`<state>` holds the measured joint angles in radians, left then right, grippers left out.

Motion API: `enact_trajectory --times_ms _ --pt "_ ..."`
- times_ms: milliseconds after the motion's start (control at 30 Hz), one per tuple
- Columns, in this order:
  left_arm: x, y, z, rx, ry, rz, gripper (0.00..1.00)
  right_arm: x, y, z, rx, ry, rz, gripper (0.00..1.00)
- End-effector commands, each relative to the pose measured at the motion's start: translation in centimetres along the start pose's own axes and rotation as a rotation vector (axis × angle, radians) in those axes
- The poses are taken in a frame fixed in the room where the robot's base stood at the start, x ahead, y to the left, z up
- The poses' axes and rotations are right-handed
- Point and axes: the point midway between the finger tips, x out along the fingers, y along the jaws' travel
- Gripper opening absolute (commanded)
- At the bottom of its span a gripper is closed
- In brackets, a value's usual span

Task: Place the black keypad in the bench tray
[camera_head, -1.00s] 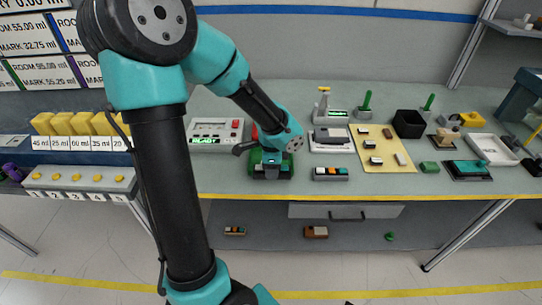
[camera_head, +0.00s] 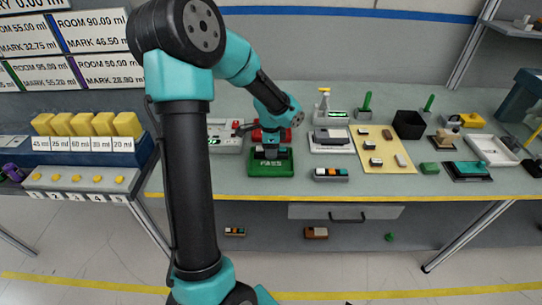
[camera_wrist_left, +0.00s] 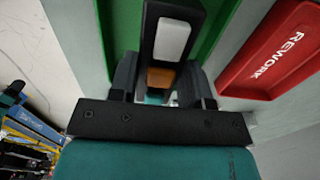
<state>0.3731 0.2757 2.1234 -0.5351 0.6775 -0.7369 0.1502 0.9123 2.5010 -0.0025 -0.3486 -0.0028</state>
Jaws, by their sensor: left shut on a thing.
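My left gripper (camera_head: 271,150) is shut on the black keypad (camera_wrist_left: 150,30), its fingers on either side. The keypad has white, orange and teal keys in the left wrist view. The keypad is over the green PASS tray (camera_head: 256,170) in the head view; I cannot tell if it touches the tray floor. The green tray also shows in the left wrist view (camera_wrist_left: 120,30). A white tray (camera_head: 492,149) lies at the right of the bench. My right gripper is not in view.
The red REWORK tray (camera_wrist_left: 265,60) is just behind the green one. A similar grey module with coloured keys (camera_head: 331,174) lies to the right. A yellow mat (camera_head: 382,150) with small parts, a black bin (camera_head: 408,124) and green-handled tools stand further right.

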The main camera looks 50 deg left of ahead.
Motion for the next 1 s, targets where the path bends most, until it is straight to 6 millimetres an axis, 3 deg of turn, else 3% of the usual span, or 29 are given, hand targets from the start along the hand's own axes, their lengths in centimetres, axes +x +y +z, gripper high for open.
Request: enact_trajectory --times_ms 200,667,700,933,1000 --pt "3.1 0.3 0.1 0.001 -0.003 0.007 0.18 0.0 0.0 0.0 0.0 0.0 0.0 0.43" --pt "3.7 0.2 0.0 0.0 -0.001 0.004 0.18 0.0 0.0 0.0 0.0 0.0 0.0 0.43" --pt "3.6 0.2 0.0 0.0 -0.001 0.004 0.48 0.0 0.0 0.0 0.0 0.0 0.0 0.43" --pt "3.6 0.2 0.0 0.0 -0.001 0.004 0.7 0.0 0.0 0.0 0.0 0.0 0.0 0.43" --pt "3.6 0.2 0.0 0.001 -0.001 0.004 0.7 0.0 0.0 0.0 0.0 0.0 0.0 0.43"
